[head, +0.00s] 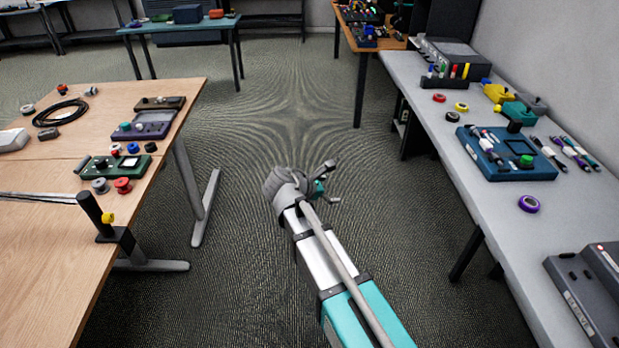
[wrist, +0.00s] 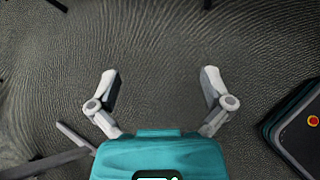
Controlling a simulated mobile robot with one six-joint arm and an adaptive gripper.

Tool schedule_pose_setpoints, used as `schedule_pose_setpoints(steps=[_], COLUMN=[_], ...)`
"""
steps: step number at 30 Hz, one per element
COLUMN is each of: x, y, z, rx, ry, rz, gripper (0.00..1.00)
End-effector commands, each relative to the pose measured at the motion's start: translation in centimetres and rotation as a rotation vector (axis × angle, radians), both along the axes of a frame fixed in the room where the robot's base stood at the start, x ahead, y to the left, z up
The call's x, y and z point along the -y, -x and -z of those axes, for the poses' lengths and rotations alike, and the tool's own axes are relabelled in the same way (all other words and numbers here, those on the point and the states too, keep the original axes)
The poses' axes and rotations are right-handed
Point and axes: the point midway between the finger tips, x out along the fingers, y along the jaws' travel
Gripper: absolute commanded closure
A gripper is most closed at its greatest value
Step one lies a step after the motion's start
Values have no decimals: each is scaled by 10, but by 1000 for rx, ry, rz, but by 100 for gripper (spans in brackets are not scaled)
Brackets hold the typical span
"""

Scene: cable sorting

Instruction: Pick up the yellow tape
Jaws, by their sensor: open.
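The yellow tape (head: 461,106) is a small roll lying flat on the grey table at the right in the head view. It lies between a red tape roll (head: 439,97) and a black tape roll (head: 453,116), with small gaps. My gripper (head: 331,184) is over the open floor between the tables, to the left of the yellow tape and well apart from it. In the wrist view my gripper (wrist: 160,82) has its two fingers spread with only floor between them. The yellow tape does not show in the wrist view.
The grey table (head: 480,215) also holds a purple tape roll (head: 529,203), a blue device (head: 505,160), a yellow container (head: 499,94) and a grey instrument box (head: 450,58). A wooden table (head: 50,250) with several devices stands at the left. The floor between is clear.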

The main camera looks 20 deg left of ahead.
Motion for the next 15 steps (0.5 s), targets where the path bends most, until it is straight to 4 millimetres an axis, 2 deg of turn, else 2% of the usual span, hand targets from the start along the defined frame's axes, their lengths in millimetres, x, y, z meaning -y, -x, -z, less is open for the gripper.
schedule_pose_setpoints(steps=[1, 3, 8, 15], x=[23, 47, 100, 174], y=[-3, -6, -8, -2], z=[5, 12, 27, 46], rx=[-5, -10, -15, -7], ry=[-50, -124, -286, -513], rz=[61, 142, 339, 648], gripper=[0, 0, 0, 0])
